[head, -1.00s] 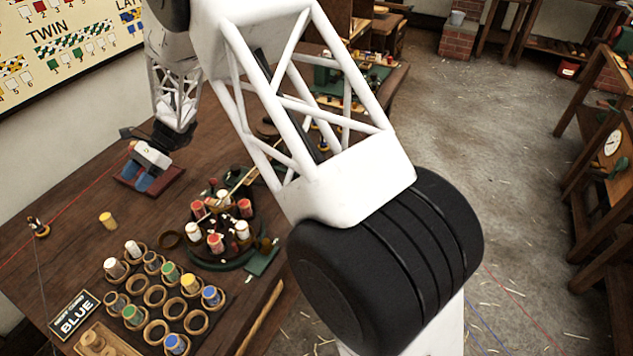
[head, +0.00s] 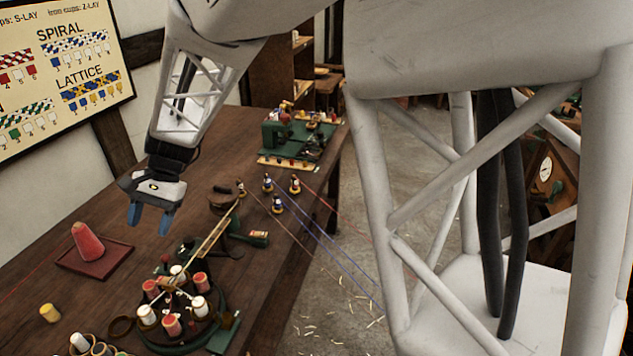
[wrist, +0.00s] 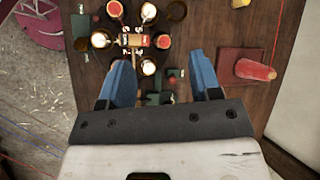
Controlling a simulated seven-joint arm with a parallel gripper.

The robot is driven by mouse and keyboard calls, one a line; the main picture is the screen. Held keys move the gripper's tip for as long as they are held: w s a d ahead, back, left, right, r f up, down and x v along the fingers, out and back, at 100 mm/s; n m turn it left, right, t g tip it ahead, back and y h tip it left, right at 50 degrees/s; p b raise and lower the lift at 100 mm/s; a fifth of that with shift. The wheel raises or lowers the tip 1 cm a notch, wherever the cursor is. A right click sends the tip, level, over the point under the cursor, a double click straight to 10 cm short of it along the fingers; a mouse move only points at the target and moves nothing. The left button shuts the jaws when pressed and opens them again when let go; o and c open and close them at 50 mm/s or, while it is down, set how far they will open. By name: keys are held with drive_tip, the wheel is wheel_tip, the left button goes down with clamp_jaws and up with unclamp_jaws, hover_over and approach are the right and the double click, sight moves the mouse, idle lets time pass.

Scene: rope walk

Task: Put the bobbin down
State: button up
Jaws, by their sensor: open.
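My gripper (head: 150,217) is open and empty, its two blue fingers pointing down above the table. In the wrist view nothing lies between the fingers of my gripper (wrist: 161,68). A red cone-shaped bobbin (head: 87,242) stands, seemingly a little tilted, on a dark red square tray (head: 112,264), left of the gripper and apart from it. In the wrist view the red bobbin (wrist: 255,70) and its tray (wrist: 232,63) are right of the fingers. Several red and white bobbins stand on a round green stand (head: 178,346), below the gripper in the picture.
A yellow bobbin (head: 50,312) stands on the wooden table (head: 95,300). A long stick (head: 212,238) leans over the green stand. A green machine (head: 290,135) and small thread posts (head: 278,204) are farther back. Coloured threads run past the table's right edge.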

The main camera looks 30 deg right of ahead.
drive_tip(key=s+d+r+n+t+h, duration=0.2)
drive_tip(key=s+d+t+h, duration=0.1)
drive_tip(key=s+d, duration=0.8)
drive_tip(key=s+d+r+n+t+h, duration=0.3)
drive_tip(key=s+d, duration=0.8)
drive_tip(key=s, duration=0.5)
drive_tip(key=shift+d+r+n, duration=0.25)
drive_tip(key=shift+r+n, duration=0.05)
